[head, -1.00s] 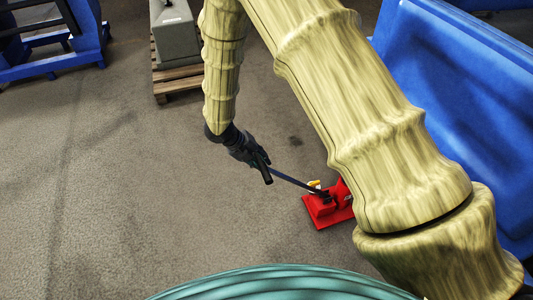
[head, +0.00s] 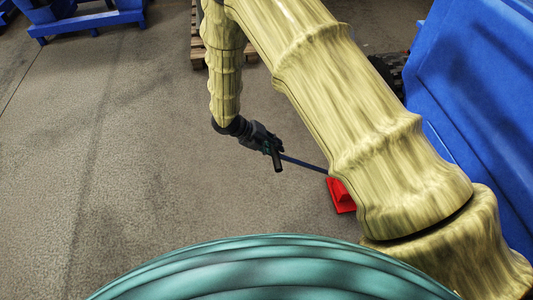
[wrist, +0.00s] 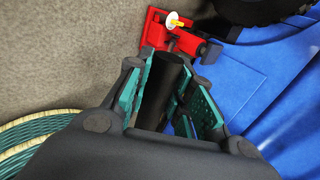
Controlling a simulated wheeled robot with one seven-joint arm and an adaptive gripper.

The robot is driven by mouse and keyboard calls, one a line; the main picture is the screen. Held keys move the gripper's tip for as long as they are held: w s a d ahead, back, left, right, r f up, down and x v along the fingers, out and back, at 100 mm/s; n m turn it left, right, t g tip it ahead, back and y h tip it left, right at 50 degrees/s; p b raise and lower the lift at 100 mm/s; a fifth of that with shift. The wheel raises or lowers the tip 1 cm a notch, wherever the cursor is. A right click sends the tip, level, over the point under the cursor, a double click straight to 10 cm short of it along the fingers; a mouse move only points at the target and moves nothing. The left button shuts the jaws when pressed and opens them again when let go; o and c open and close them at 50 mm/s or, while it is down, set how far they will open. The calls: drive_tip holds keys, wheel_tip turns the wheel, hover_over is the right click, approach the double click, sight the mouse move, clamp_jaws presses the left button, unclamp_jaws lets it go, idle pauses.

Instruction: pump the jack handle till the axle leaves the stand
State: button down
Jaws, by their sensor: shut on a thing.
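The red jack (head: 340,196) sits on the floor in the head view, partly hidden behind my arm. In the wrist view the jack (wrist: 165,40) shows its red base and a white and yellow knob (wrist: 174,21). The dark jack handle (head: 305,164) slopes from my gripper (head: 275,152) toward the jack. In the wrist view my gripper (wrist: 172,85) is shut on the handle (wrist: 163,88), which lies between its green-padded fingers. I cannot make out the axle or the stand in either view.
A large blue body (head: 480,100) stands to the right, with a dark treaded part (head: 390,72) beside it. A wooden pallet (head: 198,45) and a blue frame (head: 85,20) are at the back. The floor (head: 120,160) on the left is clear.

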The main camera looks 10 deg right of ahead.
drive_tip(key=a+f+h+b, duration=0.2)
drive_tip(key=a+f+b, duration=0.3)
drive_tip(key=f, duration=0.3)
drive_tip(key=shift+s+a+f+b, duration=0.2)
drive_tip(key=shift+f+b, duration=0.15)
drive_tip(key=shift+b, duration=0.4)
